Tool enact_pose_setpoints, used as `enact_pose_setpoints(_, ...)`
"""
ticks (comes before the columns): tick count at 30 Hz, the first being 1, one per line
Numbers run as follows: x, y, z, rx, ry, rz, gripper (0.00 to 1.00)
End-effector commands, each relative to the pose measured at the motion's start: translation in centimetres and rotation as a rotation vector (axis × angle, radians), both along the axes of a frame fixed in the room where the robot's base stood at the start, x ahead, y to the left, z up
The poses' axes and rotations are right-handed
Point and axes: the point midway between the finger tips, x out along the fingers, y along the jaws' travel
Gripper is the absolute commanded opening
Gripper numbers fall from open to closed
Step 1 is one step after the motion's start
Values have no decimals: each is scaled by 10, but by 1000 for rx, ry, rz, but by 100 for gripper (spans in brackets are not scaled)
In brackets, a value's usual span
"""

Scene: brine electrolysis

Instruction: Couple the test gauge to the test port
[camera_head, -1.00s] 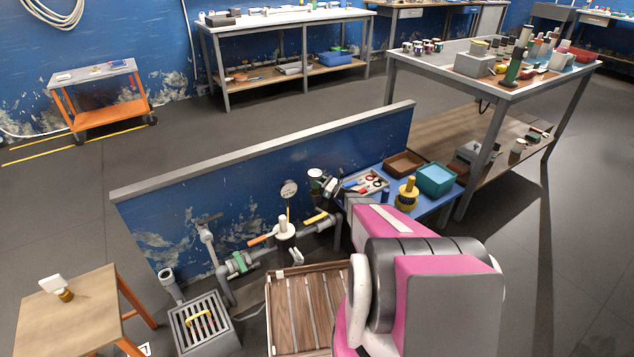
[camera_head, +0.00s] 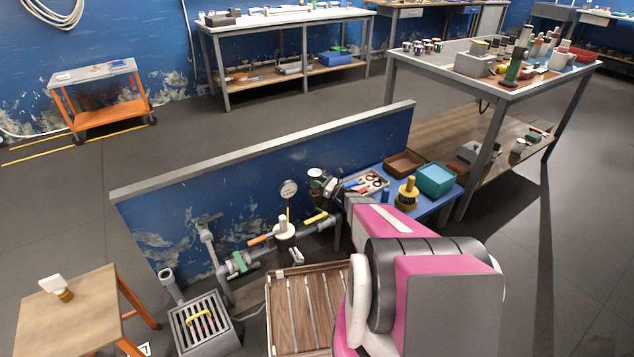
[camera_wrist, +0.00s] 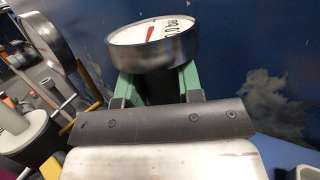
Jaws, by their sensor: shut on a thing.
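My gripper (camera_wrist: 155,88) is shut on a round test gauge (camera_wrist: 152,48), with a green finger on each side below its dark metal case. In the head view, my gripper (camera_head: 331,187) holds the gauge (camera_head: 315,173) above the right end of the pipework (camera_head: 318,228), beside the blue wall. A second gauge (camera_head: 288,189) stands on a yellow stem on the pipework; it also shows in the wrist view (camera_wrist: 52,38), left of the held one. I cannot make out the test port.
The low blue wall (camera_head: 230,205) stands close behind the pipework. A blue bench (camera_head: 436,207) on the right bears a tool tray, a brown tray (camera_head: 404,164), a teal bin (camera_head: 435,180) and a yellow-black object (camera_head: 407,193). A slatted wooden platform (camera_head: 305,310) and a grated drain box (camera_head: 203,322) lie in front.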

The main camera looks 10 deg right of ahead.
Motion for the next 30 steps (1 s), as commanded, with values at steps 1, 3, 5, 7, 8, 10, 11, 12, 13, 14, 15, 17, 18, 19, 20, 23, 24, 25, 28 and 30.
enact_pose_setpoints(1, 0, 0, 1, 1, -1, 0, 7)
enact_pose_setpoints(3, 0, 0, 1, 1, -1, 0, 7)
enact_pose_setpoints(5, 0, 0, 1, 1, -1, 0, 7)
enact_pose_setpoints(7, 0, 0, 1, 1, -1, 0, 7)
enact_pose_setpoints(8, 0, 0, 1, 1, -1, 0, 7)
enact_pose_setpoints(10, 0, 0, 1, 1, -1, 0, 7)
enact_pose_setpoints(11, 0, 0, 1, 2, -1, 0, 7)
enact_pose_setpoints(12, 0, 0, 1, 2, -1, 0, 7)
enact_pose_setpoints(13, 0, 0, 1, 2, -1, 0, 7)
enact_pose_setpoints(14, 0, 0, 1, 2, -1, 0, 7)
enact_pose_setpoints(15, 0, 0, 1, 2, -1, 0, 7)
enact_pose_setpoints(17, 0, 0, 0, 2, -1, 0, 7)
enact_pose_setpoints(18, 0, 0, 0, 2, -1, 0, 7)
enact_pose_setpoints(19, 0, 0, 0, 2, -1, 0, 7)
enact_pose_setpoints(20, 0, 0, -1, 2, -1, 0, 7)
enact_pose_setpoints(23, 0, 0, -3, 1, -1, 0, 7)
enact_pose_setpoints(24, 0, 0, -3, 1, -1, 0, 47)
enact_pose_setpoints(25, 0, 0, -3, 1, -1, 0, 56)
enact_pose_setpoints(28, 0, 0, -3, 0, 0, 0, 63)
enact_pose_setpoints(30, 0, 0, -3, -1, 1, 0, 63)
